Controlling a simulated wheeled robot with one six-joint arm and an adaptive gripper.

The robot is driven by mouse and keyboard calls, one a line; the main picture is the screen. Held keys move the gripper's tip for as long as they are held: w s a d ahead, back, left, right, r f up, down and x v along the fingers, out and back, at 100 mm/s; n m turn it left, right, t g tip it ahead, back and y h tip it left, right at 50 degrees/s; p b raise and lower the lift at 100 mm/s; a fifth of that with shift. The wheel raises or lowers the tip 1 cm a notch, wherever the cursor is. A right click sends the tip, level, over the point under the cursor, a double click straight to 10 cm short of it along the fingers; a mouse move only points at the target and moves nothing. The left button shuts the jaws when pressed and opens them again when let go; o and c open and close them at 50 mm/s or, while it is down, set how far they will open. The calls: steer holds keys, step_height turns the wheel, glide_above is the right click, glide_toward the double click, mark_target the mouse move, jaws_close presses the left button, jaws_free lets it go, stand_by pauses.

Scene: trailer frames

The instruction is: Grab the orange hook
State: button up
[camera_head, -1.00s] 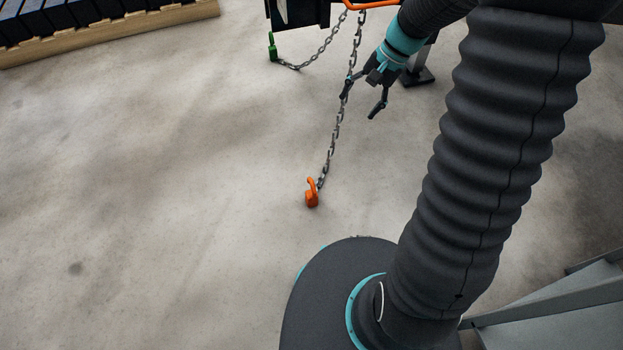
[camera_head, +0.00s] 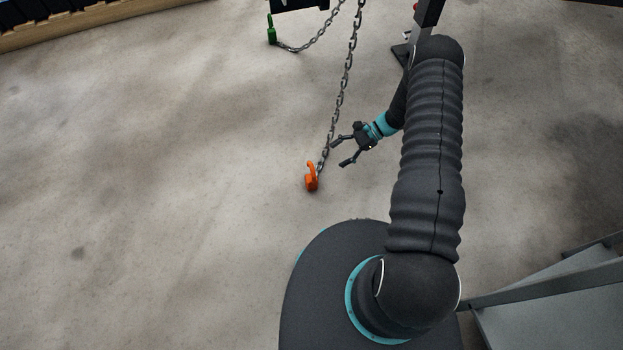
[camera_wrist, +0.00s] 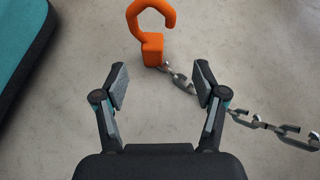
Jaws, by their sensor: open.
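The orange hook (camera_head: 312,178) lies on the concrete floor at the lower end of a steel chain (camera_head: 341,98). In the wrist view the orange hook (camera_wrist: 152,45) is ahead of the fingers, its curved part at the top and its block end nearer to me. My gripper (camera_head: 338,154) is open and empty, up and to the right of the hook in the head view. In the wrist view my gripper (camera_wrist: 161,88) has its fingers spread, one on each side of the hook's line, not touching it. The chain (camera_wrist: 255,122) runs off to the right from the hook's block.
A green hook (camera_head: 271,32) on another chain (camera_head: 308,45) stands at the top. A wooden-edged rack (camera_head: 60,31) is at the top left. Grey metal steps or a ramp (camera_head: 560,300) are at the lower right. The floor left of the hook is clear.

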steer(key=m, duration=0.1)
glide_toward(306, 181)
steer(key=shift+y, duration=0.4)
steer(key=x, duration=0.3)
steer(key=p+x, duration=0.1)
steer(key=x, duration=0.3)
steer(key=f+x, duration=0.1)
steer(key=x, duration=0.2)
steer(key=shift+s+d+f, duration=0.1)
steer(key=shift+f, duration=0.05)
steer(key=shift+c, duration=0.3)
jaws_close()
